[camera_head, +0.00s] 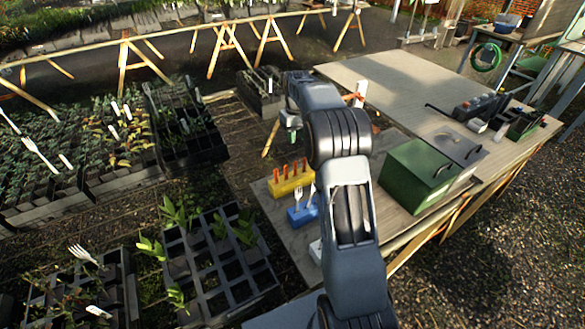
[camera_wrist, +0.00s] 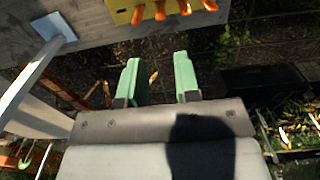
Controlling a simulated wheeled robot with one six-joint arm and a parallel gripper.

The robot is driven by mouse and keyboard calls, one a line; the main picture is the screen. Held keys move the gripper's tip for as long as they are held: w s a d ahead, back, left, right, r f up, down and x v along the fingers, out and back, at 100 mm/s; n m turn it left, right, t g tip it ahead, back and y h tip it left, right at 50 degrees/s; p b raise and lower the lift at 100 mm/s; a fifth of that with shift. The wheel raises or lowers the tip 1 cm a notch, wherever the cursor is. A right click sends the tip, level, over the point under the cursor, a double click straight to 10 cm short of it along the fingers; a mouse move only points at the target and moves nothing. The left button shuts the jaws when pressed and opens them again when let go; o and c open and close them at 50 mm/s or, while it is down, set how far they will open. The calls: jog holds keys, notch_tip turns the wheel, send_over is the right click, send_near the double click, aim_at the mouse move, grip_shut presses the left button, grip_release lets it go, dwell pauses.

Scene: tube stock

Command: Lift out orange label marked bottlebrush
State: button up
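A yellow block (camera_head: 291,187) stands on the bench's left part, with several orange labels (camera_head: 285,170) upright in its top. In the wrist view the yellow block (camera_wrist: 122,14) and the orange labels (camera_wrist: 160,11) are at the top edge, partly cut off. No writing on the labels is readable, so I cannot tell which is marked bottlebrush. My gripper (camera_wrist: 158,80) has two green fingers spread apart with nothing held between them. In the head view my gripper (camera_head: 292,136) is small, above and apart from the yellow block.
A blue block (camera_head: 303,217) with white labels stands just in front of the yellow one. A green box (camera_head: 412,178) is right of my arm on the bench. Black plant trays (camera_head: 215,265) lie on the ground at left. Open bench surface (camera_head: 400,85) lies behind.

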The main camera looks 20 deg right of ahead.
send_over(295, 163)
notch_tip(295, 163, down, 8)
jog(key=shift+a+r, duration=0.1)
jog(key=shift+r, duration=0.05)
jog(key=shift+d+f+p, duration=0.2)
jog(key=shift+f+p, duration=0.55)
jog(key=shift+f, duration=2.15)
grip_shut()
